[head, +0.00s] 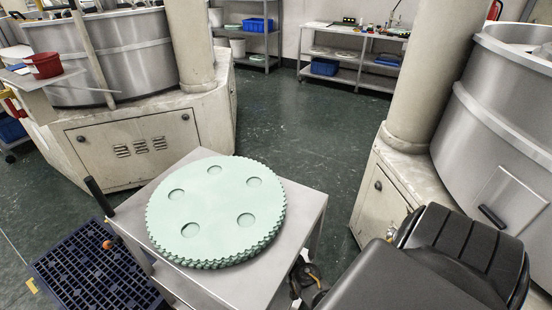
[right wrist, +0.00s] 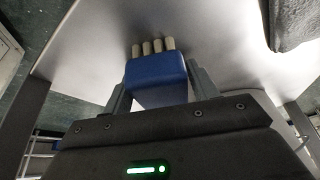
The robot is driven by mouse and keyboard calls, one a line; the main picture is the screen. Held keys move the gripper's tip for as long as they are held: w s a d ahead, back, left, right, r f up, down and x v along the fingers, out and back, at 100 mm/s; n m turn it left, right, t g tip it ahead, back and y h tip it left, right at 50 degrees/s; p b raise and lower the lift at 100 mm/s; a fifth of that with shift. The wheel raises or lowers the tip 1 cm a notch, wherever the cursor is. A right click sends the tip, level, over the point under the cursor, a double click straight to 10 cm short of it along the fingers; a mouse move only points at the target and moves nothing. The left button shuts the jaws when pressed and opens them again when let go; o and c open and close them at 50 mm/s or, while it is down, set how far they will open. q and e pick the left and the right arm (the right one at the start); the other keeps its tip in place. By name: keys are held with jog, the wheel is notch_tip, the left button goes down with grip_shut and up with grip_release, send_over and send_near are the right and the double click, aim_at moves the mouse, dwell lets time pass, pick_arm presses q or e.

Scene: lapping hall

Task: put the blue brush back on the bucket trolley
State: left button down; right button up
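In the right wrist view, a blue brush (right wrist: 157,84) with several pale bristle tufts sits between the two fingers of my right gripper (right wrist: 158,74). The fingers appear closed on the sides of its blue block, and the tufts point away from me over a grey surface. In the head view my right arm comes in at the lower right and the brush cannot be made out. My left gripper is out of view.
A grey metal table (head: 305,203) in front carries stacked pale green toothed discs (head: 215,205). A dark blue grated pallet (head: 90,275) lies to its left. Large round machines (head: 105,55) stand left and right (head: 505,110). Green floor (head: 290,125) lies open beyond the table; shelving stands behind.

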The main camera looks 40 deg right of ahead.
jog(key=shift+o, duration=1.1)
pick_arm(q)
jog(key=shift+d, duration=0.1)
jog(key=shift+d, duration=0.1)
pick_arm(e)
jog(key=shift+r, duration=0.2)
jog(key=v, duration=0.2)
jog(key=s+p+v, duration=0.1)
jog(key=v, duration=0.2)
jog(key=shift+s+a, duration=0.1)
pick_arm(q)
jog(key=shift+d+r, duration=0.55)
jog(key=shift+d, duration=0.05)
pick_arm(e)
jog(key=s+a, duration=0.1)
jog(key=s, duration=0.9)
jog(key=shift+s, duration=0.35)
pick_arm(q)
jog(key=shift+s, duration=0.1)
pick_arm(e)
jog(key=shift+a, duration=0.1)
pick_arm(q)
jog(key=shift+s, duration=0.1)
pick_arm(e)
jog(key=shift+s, duration=0.15)
